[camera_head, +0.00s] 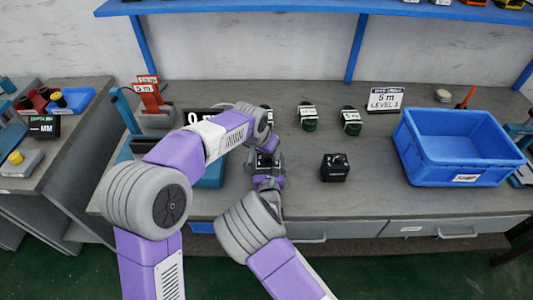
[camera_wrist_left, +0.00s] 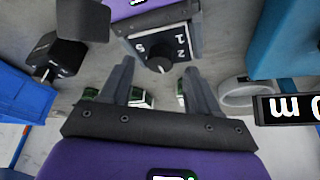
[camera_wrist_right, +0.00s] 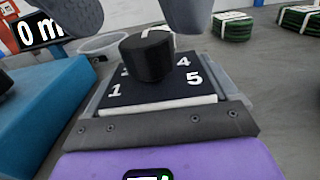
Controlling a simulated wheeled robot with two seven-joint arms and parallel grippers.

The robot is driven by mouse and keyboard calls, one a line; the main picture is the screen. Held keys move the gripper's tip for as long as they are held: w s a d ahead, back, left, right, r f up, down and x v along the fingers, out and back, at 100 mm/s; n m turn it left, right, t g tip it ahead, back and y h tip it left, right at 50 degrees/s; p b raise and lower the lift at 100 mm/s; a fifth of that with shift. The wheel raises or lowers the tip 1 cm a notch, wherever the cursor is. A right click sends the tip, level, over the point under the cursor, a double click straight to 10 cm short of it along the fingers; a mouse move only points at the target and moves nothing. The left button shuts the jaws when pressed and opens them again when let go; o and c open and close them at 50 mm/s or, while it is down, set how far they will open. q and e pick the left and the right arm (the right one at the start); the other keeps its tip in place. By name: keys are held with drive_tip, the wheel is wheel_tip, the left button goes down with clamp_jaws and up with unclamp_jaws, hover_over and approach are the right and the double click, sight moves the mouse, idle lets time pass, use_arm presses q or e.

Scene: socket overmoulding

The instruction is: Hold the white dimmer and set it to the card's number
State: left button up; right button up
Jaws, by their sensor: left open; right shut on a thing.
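The dimmer (camera_head: 264,160) has a dark face with white numbers, a pale edge and a round black knob (camera_wrist_right: 147,55). My right gripper (camera_wrist_right: 155,110) is shut on the dimmer and holds it face up above the table. The face shows 1, 4 and 5 in the right wrist view; the knob partly hides other numbers. My left gripper (camera_wrist_left: 158,75) is open, its fingers spread to either side of the knob, apparently not touching it. The knob also shows in the left wrist view (camera_wrist_left: 160,64). The card (camera_head: 385,99) reads "5 m" and "LEVEL 3" and stands at the back right.
A black box with a knob (camera_head: 336,168) stands right of my grippers. Green coils (camera_head: 307,117) with white bands lie behind. A blue bin (camera_head: 460,150) stands at the right. A blue fixture (camera_wrist_right: 50,115) and a "0 m" display (camera_wrist_right: 40,30) are on the left.

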use_arm(q)
drive_tip(key=v, duration=0.9)
drive_tip(key=shift+r, duration=0.2)
